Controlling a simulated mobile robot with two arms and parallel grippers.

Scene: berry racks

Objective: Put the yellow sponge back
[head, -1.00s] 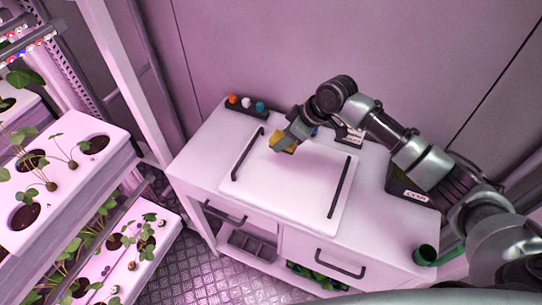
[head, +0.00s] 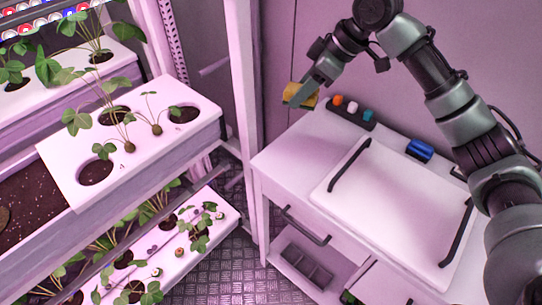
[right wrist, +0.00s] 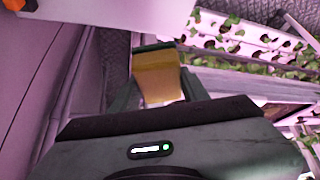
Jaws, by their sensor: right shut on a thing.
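The yellow sponge (head: 302,93) with a dark green side is held up in the air in the head view, left of the white cabinet's back corner and near the rack post. My right gripper (head: 300,100) is shut on it. In the right wrist view the sponge (right wrist: 157,75) sits between the fingers of my right gripper (right wrist: 150,92), its green edge at the far end. My left gripper is in neither view.
The white cabinet (head: 290,152) bears a lid-like board with two dark handles (head: 350,164), a dark holder with coloured knobs (head: 352,113) and a blue roll (head: 420,150). Plant racks (head: 140,145) with strawberry plants stand at left, beside a white post (head: 243,80).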

